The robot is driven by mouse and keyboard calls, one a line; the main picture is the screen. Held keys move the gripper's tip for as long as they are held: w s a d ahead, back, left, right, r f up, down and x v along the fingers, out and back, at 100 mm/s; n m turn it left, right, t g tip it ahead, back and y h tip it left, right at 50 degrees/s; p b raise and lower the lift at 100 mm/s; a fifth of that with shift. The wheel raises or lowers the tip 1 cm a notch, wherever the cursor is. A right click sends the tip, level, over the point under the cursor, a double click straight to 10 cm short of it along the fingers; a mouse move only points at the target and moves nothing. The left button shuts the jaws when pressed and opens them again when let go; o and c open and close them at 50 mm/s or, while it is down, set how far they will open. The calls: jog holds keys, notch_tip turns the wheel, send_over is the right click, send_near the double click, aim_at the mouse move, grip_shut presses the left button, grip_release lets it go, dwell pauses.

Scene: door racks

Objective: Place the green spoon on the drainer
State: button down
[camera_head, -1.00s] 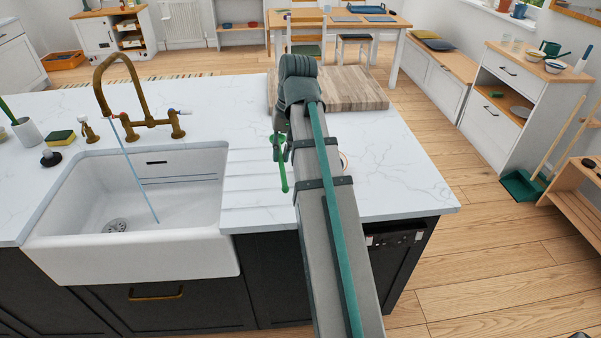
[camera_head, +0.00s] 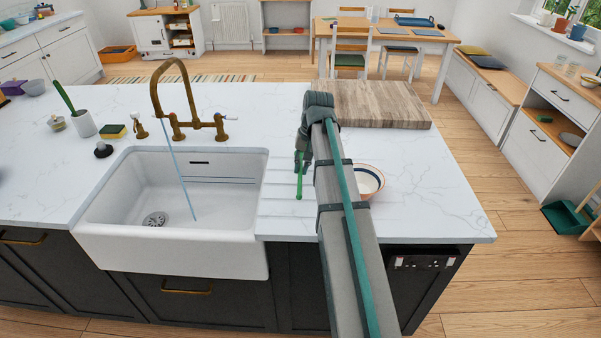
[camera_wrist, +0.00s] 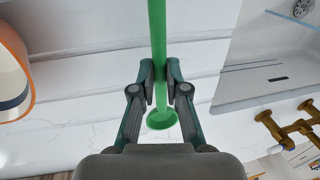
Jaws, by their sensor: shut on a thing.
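The green spoon (camera_head: 299,186) is in my gripper (camera_head: 300,158), held over the grooved drainer (camera_head: 277,195) to the right of the sink. In the wrist view the fingers of my gripper (camera_wrist: 160,80) are shut on the handle of the green spoon (camera_wrist: 157,30). Its round end (camera_wrist: 162,119) shows between the fingers near the palm. The grooves of the drainer (camera_wrist: 100,85) lie beneath it. I cannot tell whether the spoon touches the surface.
The white sink (camera_head: 170,259) with running water and a brass tap (camera_head: 190,124) is left of the drainer. A striped bowl (camera_head: 369,181) stands close to the right, partly behind my arm. A wooden board (camera_head: 385,105) lies behind.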

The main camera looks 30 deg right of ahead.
aim_at(300, 174)
jog(key=shift+w+f, duration=0.25)
jog(key=shift+f, duration=0.05)
jog(key=shift+w+f+p, duration=0.2)
jog(key=shift+f+p, duration=0.2)
jog(key=shift+f, duration=1.4)
jog(key=shift+f, duration=0.1)
jog(key=c, duration=1.2)
grip_release()
jog(key=r, duration=0.4)
jog(key=d+r+b, duration=0.1)
jog(key=r, duration=0.3)
jog(key=s+d+r+b, duration=0.1)
jog(key=r, duration=0.3)
